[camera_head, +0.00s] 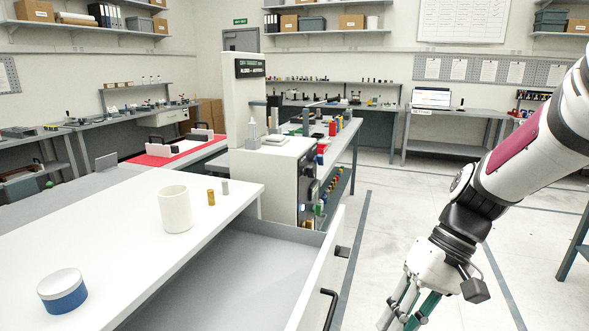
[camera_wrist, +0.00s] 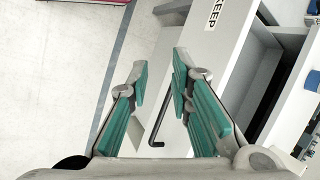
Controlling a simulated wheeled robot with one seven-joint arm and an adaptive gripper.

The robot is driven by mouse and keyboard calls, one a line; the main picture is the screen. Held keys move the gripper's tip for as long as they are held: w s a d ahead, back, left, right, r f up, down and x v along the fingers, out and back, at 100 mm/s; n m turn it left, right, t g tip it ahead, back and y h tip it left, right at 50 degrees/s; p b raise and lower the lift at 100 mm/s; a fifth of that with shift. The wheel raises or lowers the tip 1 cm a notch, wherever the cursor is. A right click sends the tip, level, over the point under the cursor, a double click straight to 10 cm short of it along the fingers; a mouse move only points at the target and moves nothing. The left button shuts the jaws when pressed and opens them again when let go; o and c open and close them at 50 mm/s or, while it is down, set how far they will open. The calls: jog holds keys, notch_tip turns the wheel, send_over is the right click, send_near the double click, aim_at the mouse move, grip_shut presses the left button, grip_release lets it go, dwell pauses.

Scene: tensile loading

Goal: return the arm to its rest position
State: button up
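My gripper (camera_head: 408,318) hangs at the lower right of the head view, pointing down, with its fingertips cut off by the lower edge. My white arm with a maroon band reaches down to it from the upper right. In the wrist view, my gripper (camera_wrist: 160,75) has its two green-padded fingers apart. Nothing is held between them. A black drawer handle (camera_wrist: 160,118) shows behind the finger gap, and I cannot tell its distance from the fingers.
An open drawer (camera_head: 318,275) juts out left of my gripper. On the white top stand a white cup (camera_head: 175,209), a brass cylinder (camera_head: 211,197), a grey cylinder (camera_head: 225,187) and a blue-and-white round container (camera_head: 62,292). A testing machine (camera_head: 272,172) stands behind. Floor around the arm looks clear.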

jog(key=s+d+r+m+t+h+p, duration=0.1)
jog(key=s+r+t+h, duration=0.4)
jog(key=s+r, duration=0.6)
jog(key=shift+s+d+t+p, duration=0.35)
jog(key=shift+s+d+t, duration=0.5)
jog(key=shift+s+t, duration=0.05)
